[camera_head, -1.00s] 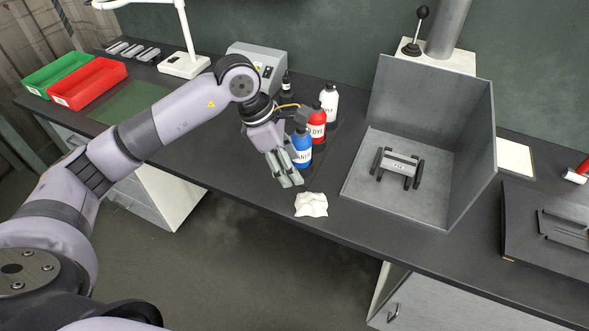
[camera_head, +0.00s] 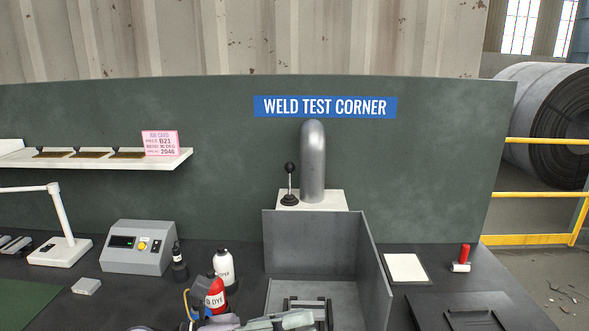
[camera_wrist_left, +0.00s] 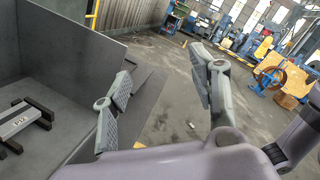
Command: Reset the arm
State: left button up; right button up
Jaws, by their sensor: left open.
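My left gripper (camera_head: 284,320) shows only in part at the bottom edge of the head view, in front of the grey metal booth (camera_head: 315,240). In the left wrist view its two fingers (camera_wrist_left: 162,95) are spread wide, with nothing between them. The booth wall shows to the left of the fingers. A small labelled metal piece on a dark stand (camera_wrist_left: 18,120) sits inside the booth, apart from the gripper. My right gripper is not in view.
A white bottle (camera_head: 223,266), a red dye bottle (camera_head: 215,297) and a small black bottle (camera_head: 179,264) stand left of the booth. A grey control box (camera_head: 138,248) and white lamp (camera_head: 62,235) stand farther left. A white pad (camera_head: 405,268) lies right of the booth.

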pick_arm(q)
jog(key=w+a+r+n+t+y, duration=0.25)
jog(key=a+n+t, duration=0.25)
jog(key=n+t, duration=0.45)
jog(key=w+a+r+n+t+y, duration=0.1)
jog(key=w+a+n+t+y, duration=0.4)
jog(key=n, duration=0.7)
jog(key=s+a+f+n+g+y, duration=0.2)
jog(key=a+f+n+y, duration=0.35)
jog(key=f+n, duration=0.2)
jog(key=s+a+f+n+g+y, duration=0.25)
jog(key=a+f+n+y, duration=0.35)
jog(key=f, duration=0.3)
jog(key=s+d+f+n+g+h, duration=0.1)
jog(key=s+f+n+g, duration=0.4)
jog(key=s+f, duration=0.5)
jog(key=s+f+n+g, duration=0.2)
jog(key=s+f+g, duration=0.5)
jog(key=s, duration=0.5)
notch_tip(320, 180, down, 26)
jog(key=s, duration=0.2)
jog(key=s+a+f+g, duration=0.1)
jog(key=s+a+f, duration=0.1)
jog(key=s+f, duration=1.3)
jog(key=shift+s+a+f, duration=0.3)
jog(key=shift+s+f, duration=0.1)
jog(key=shift+s, duration=0.35)
